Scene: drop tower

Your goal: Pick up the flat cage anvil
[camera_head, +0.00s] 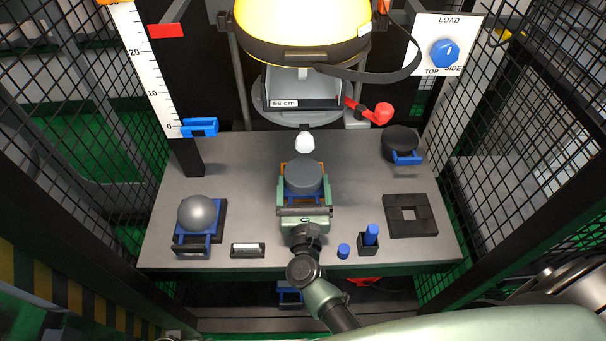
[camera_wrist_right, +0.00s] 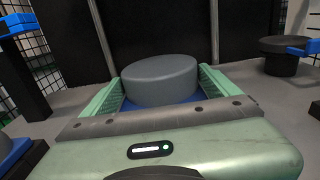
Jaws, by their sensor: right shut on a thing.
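A flat, round, dark grey anvil (camera_head: 304,176) with a blue base is at the middle of the table. My right gripper (camera_head: 304,190) is shut on it, with one green finger on each side. In the right wrist view the anvil (camera_wrist_right: 160,80) sits between the fingers, its blue base partly hidden behind the gripper's front. I cannot tell whether it touches the table. A darker flat disc (camera_head: 400,139) with a blue handle stands at the back right, apart from the gripper. My left gripper is not in view.
A domed grey anvil (camera_head: 198,213) with a blue handle stands at the left. A black plate with a square hole (camera_head: 410,216) lies at the right. A yellow helmet (camera_head: 301,25) hangs above the back. A white knob (camera_head: 305,142) is just behind the held anvil. Mesh walls flank the table.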

